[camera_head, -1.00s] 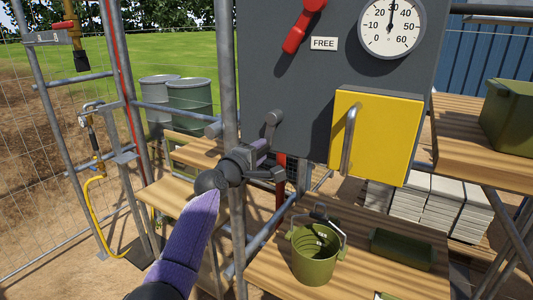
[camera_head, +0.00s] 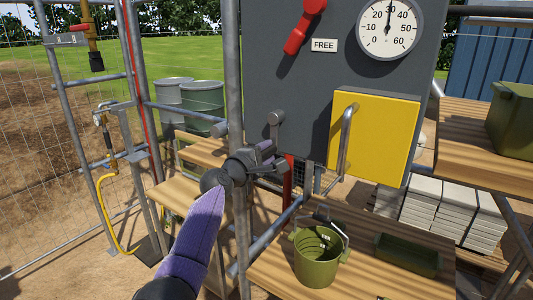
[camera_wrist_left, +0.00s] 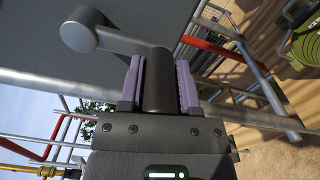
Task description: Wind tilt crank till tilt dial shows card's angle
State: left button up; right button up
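The grey crank (camera_head: 275,119) sticks out from the lower left of the dark panel. Its arm and dark cylindrical handle show in the left wrist view (camera_wrist_left: 158,88). My left gripper (camera_head: 266,152) is at the handle, with its purple finger pads (camera_wrist_left: 160,85) on both sides of it, seemingly closed on it. The round white dial (camera_head: 390,28) is at the top right of the panel, marked up to 60. Its black needle points straight up, at about 30. No card with a readable angle shows. My right gripper is out of view.
A red lever (camera_head: 305,26) sits above a FREE label (camera_head: 324,46). A yellow box (camera_head: 381,138) with a bar handle projects right of the crank. A scaffold pole (camera_head: 235,95) stands close by my left gripper. A green bucket (camera_head: 317,263) stands on the lower shelf.

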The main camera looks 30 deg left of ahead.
pick_arm(q)
jog(key=o, duration=0.4)
jog(key=s, duration=1)
jog(key=shift+a, duration=0.45)
